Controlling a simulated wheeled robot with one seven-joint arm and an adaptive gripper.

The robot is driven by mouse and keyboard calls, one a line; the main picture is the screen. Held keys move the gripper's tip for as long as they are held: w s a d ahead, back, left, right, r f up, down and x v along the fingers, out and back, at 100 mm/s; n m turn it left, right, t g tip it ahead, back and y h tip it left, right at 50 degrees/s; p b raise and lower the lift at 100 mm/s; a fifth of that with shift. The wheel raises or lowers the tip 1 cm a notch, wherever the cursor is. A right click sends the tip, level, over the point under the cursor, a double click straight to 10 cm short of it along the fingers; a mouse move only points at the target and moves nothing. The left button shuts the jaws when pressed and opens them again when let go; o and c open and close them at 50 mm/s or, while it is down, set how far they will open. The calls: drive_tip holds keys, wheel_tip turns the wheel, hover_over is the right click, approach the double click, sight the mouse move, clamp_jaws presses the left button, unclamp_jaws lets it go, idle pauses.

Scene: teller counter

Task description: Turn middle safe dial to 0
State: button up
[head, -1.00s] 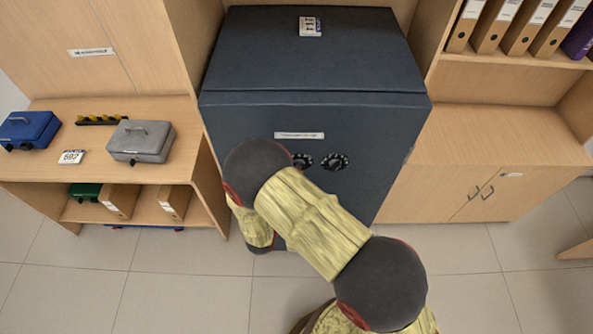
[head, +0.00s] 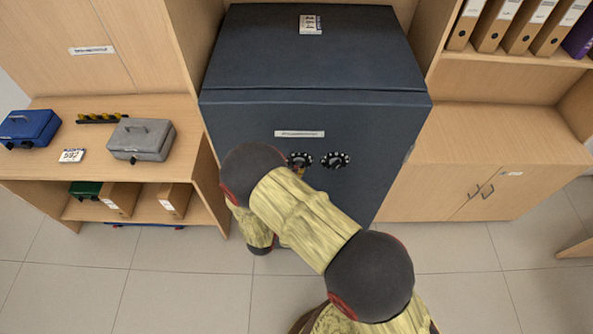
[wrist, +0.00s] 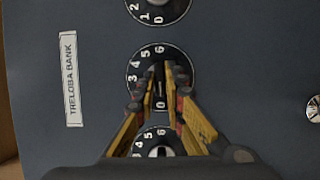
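The middle safe dial (wrist: 160,52) is a black disc with white digits. In the wrist view its 6 is at the top, 5, 4 and 3 run down its left, and 0 is at the bottom. My gripper (wrist: 162,75) reaches over this dial, with one yellow and dark finger on each side of its knob. Whether the fingertips press on the knob cannot be told. In the head view the dial (head: 299,158) is partly hidden by my arm. The dark blue safe (head: 250,120) bears the dials on its front.
A second dial (wrist: 158,12) is above the middle one in the wrist view, and a third (wrist: 157,133) is below, partly covered by my fingers. A label (wrist: 69,80) is at the left, a shiny round fitting (wrist: 313,108) at the right. Wooden shelves (head: 40,165) flank the safe.

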drive_tip(key=o, duration=0.4)
drive_tip(key=shift+o, duration=0.2)
drive_tip(key=v, duration=1.2)
drive_tip(key=shift+a+f, duration=0.1)
drive_tip(key=shift+f, duration=0.05)
